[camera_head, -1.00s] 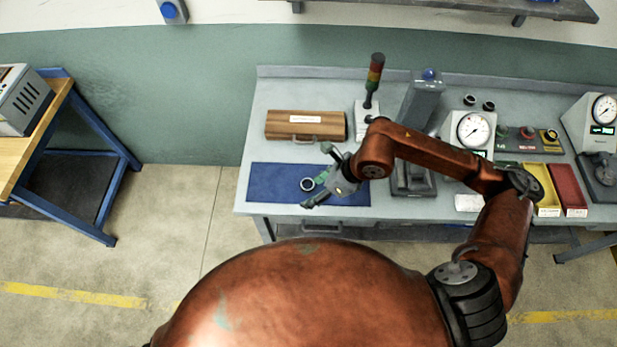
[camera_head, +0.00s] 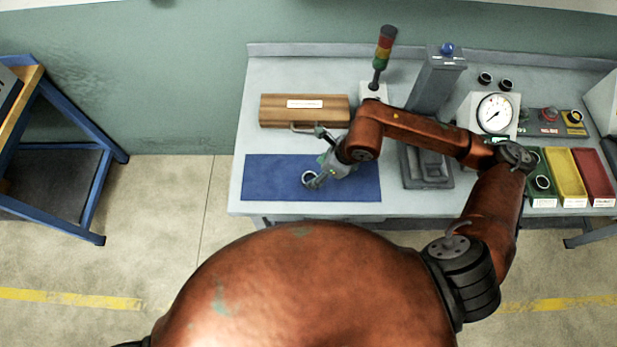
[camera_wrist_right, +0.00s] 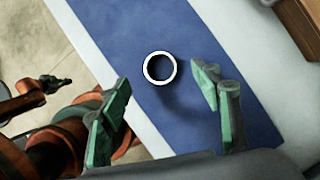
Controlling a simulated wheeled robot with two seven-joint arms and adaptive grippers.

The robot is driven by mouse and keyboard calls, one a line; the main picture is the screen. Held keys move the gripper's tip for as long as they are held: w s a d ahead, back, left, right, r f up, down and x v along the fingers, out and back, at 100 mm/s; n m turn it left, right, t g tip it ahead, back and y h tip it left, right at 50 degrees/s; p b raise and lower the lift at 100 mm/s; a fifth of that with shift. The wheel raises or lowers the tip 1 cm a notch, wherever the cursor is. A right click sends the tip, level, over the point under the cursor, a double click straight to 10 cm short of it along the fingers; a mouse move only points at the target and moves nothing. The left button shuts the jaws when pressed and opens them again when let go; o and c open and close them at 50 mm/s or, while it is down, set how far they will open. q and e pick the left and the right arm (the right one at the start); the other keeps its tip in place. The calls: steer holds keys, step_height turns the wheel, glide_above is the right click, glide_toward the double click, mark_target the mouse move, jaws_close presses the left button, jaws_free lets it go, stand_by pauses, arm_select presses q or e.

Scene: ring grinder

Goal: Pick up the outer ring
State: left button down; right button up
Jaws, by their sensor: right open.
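The outer ring (camera_head: 304,178), pale with a dark centre, lies flat on the blue mat (camera_head: 265,180) on the workbench. In the right wrist view the ring (camera_wrist_right: 146,70) shows whole, just beyond my fingertips. My right gripper (camera_head: 319,158) is over the mat beside the ring, partly overlapping its right edge in the head view. In the wrist view my right gripper (camera_wrist_right: 163,85) is open and empty, its green-padded fingers wide apart, the ring apart from both. What seems to be my left gripper (camera_wrist_right: 56,84) is small and dark in the wrist view; its jaws are unclear.
A wooden case (camera_head: 275,110) stands behind the mat. A signal light (camera_head: 384,50) and a grey column stand (camera_head: 436,85) are behind my right arm. A dial gauge (camera_head: 494,113) and green, yellow (camera_head: 566,178) and red bins are at the right. The mat's left part is clear.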

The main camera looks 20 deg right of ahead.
mark_target(307, 180)
steer(key=shift+s+p+x, duration=0.2)
steer(key=shift+p+x, duration=0.1)
steer(key=shift+x, duration=2.45)
steer(key=shift+d+f, duration=0.15)
steer(key=shift+d, duration=0.05)
steer(key=shift+c, duration=0.5)
steer(key=c, duration=1.2)
